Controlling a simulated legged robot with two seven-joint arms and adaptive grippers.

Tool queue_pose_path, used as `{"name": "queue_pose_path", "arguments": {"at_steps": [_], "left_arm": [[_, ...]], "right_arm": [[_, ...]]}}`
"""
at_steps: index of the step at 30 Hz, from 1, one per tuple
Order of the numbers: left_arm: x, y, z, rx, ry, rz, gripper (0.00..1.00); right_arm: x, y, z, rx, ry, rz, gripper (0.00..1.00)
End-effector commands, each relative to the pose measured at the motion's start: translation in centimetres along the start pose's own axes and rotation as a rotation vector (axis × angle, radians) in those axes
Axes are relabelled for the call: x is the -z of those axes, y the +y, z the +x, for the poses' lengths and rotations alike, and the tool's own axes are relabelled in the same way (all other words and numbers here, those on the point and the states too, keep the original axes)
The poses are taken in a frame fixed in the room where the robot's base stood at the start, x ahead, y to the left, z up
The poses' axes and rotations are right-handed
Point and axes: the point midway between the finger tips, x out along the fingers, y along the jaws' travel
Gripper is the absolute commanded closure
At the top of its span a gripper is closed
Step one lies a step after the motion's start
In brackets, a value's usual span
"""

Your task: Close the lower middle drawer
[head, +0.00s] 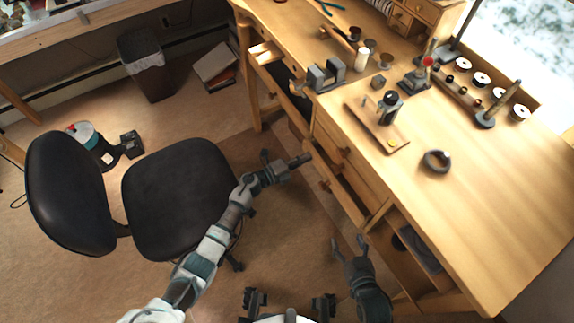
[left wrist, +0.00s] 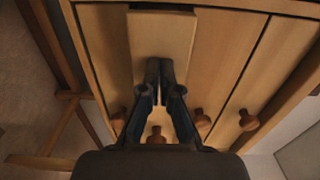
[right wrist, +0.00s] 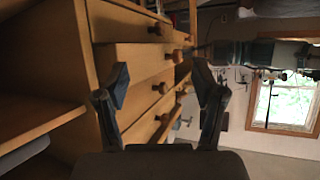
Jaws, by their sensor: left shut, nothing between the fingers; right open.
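The bench's drawer stack has a drawer (head: 343,190) standing partly open, its front and dark inside showing in the head view. A protruding drawer side (right wrist: 130,72) also shows in the right wrist view. In the left wrist view a lighter drawer panel (left wrist: 160,35) stands out, with a round wooden knob (left wrist: 157,135) below. My left gripper (head: 307,158) is shut and empty beside the drawer fronts; its fingertips (left wrist: 160,68) overlap the lighter panel. Whether they touch it I cannot tell. My right gripper (head: 349,240) is open and empty, before the drawers' right end; its fingers (right wrist: 160,85) are spread.
The wooden bench (head: 480,190) carries a small vise (head: 325,75), a ring-shaped dish (head: 436,162) and several tools. A black chair (head: 180,195) stands left of my left arm. An open shelf (head: 420,250) is at right.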

Motion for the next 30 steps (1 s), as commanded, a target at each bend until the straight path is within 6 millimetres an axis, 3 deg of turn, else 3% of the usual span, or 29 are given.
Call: {"name": "queue_pose_path", "arguments": {"at_steps": [6, 12, 30], "left_arm": [[0.0, 0.3, 3.1, -0.001, 0.0, -0.002, 1.0], [0.0, 0.0, 4.3, 0.0, 0.0, 0.0, 1.0], [-0.2, -0.4, 4.4, 0.003, -0.002, 0.003, 1.0]], "right_arm": [[3.0, -0.6, 0.6, 0.014, 0.208, 0.006, 0.31], [4.6, -0.8, 0.4, 0.02, 0.3, 0.009, 0.31], [4.9, -0.8, 0.6, 0.02, 0.306, 0.009, 0.31]]}}
